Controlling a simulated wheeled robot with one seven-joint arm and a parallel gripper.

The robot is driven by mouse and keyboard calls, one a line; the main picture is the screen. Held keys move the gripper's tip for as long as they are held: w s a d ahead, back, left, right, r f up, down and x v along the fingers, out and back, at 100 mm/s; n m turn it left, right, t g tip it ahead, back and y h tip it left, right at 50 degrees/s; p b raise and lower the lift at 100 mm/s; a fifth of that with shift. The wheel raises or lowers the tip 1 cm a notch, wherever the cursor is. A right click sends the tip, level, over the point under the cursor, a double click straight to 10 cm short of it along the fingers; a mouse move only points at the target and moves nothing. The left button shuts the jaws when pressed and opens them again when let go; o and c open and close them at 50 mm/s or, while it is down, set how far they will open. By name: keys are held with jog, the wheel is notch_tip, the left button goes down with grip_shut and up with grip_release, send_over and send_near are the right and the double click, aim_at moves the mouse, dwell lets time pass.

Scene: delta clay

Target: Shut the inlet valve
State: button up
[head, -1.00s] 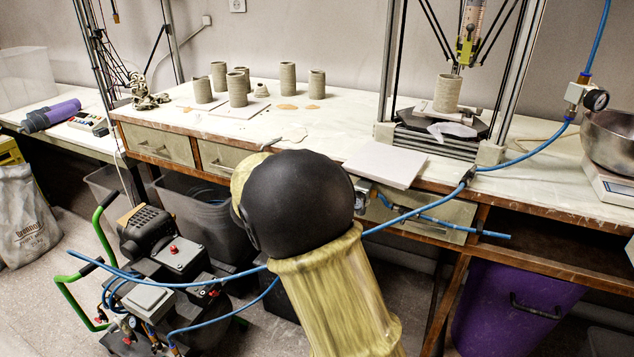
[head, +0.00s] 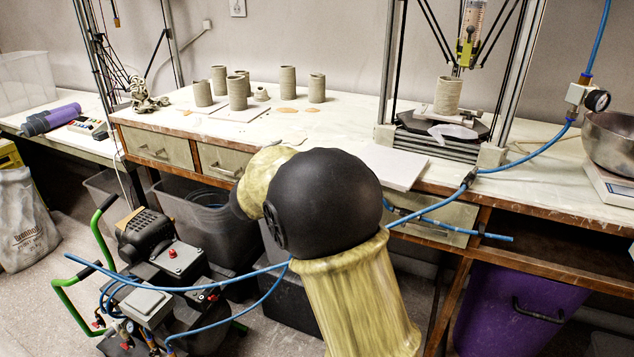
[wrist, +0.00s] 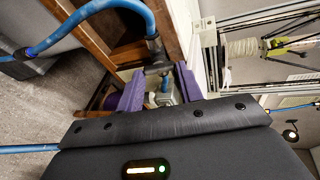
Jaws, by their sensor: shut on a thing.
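The fitting sits by the wooden bench edge, close to where a blue hose ends in a dark connector (wrist: 156,50). The fingers hide part of the valve, so I cannot tell its handle's angle. In the head view my arm hides the gripper and this valve.
The bench top (head: 345,130) carries clay cylinders (head: 238,92), a white board (head: 393,166) and a clay printer (head: 447,95). A pressure gauge (head: 597,100) hangs at right. A compressor (head: 150,235) and blue hoses (head: 440,200) lie around my arm. A purple bin (head: 500,300) stands under the bench.

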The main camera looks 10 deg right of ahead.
jog(key=shift+f, duration=0.1)
jog(key=o, duration=1)
jog(key=p+v, duration=0.3)
jog(key=v, duration=1.4)
jog(key=shift+s+a, duration=0.1)
jog(key=shift+s, duration=0.05)
